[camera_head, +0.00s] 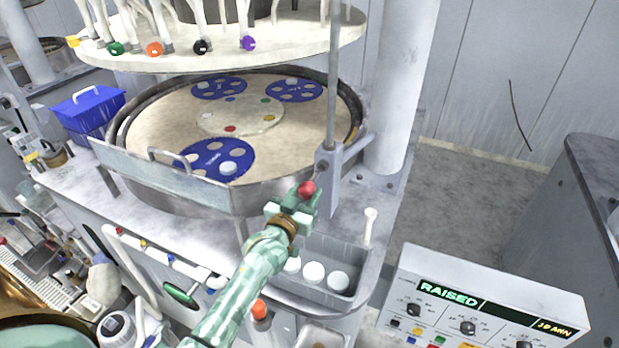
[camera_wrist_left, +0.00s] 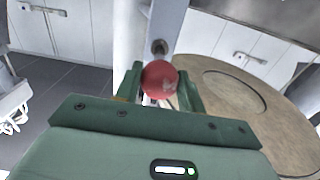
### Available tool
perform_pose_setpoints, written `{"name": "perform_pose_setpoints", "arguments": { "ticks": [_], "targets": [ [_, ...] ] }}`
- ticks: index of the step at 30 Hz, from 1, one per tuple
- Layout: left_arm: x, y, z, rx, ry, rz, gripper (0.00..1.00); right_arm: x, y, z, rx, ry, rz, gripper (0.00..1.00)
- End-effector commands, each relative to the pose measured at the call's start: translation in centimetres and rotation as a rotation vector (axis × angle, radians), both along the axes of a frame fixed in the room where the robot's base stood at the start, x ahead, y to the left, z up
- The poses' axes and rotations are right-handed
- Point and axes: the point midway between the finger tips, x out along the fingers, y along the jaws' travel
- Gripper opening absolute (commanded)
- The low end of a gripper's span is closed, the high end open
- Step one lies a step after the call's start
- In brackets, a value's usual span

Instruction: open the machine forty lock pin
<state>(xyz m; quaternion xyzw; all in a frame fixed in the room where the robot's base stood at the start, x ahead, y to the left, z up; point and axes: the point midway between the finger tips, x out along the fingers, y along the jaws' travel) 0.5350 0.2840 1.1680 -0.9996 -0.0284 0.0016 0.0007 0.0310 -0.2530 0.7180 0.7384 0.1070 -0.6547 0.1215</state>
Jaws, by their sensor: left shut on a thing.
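The lock pin shows as a red ball knob (camera_head: 307,189) beside a grey bracket (camera_head: 326,172) at the foot of a thin upright rod, on the right side of the round polishing machine. My left gripper (camera_head: 296,198) is closed around this knob. In the left wrist view the red knob (camera_wrist_left: 160,78) sits between the green fingers of the left gripper (camera_wrist_left: 160,92), in front of a grey upright part with a round hole or bolt. The pin's shaft is hidden behind the knob and fingers. My right gripper is not in view.
The platen basin (camera_head: 134,178) holds blue carriers under a raised upper plate (camera_head: 300,50). A tray (camera_head: 318,243) with white round pieces lies below my left gripper. A control box (camera_head: 480,305) reading "RAISED" stands at right. A blue bin (camera_head: 88,108) stands at left.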

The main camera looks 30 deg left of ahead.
Motion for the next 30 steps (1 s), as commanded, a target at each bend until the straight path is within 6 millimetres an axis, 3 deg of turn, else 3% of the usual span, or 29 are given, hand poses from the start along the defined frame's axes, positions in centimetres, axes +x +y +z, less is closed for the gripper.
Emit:
{"name": "perform_pose_setpoints", "arguments": {
  "ticks": [3,10,11,13,23,26,30],
  "targets": [
    [-0.8,0.0,0.3,0.0,-0.006,0.0,0.0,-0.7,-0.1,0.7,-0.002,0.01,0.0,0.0],
    [-0.8,0.0,0.1,-0.001,-0.005,0.0,0.0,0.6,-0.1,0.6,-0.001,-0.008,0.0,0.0],
    [-0.8,0.0,0.0,-0.001,-0.005,0.0,0.42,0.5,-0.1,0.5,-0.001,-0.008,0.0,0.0],
    [-0.8,0.0,0.1,-0.001,-0.005,0.0,0.61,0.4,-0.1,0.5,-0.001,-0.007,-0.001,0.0],
    [-1.0,-0.1,0.2,-0.002,-0.007,0.0,0.61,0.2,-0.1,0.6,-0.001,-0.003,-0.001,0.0],
    [-2.1,-0.1,0.1,-0.001,-0.006,0.0,0.61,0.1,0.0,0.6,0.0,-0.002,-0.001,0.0],
    [-5.2,-0.3,0.0,-0.001,-0.004,0.0,0.61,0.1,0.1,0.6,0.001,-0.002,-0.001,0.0]
  ]
}}
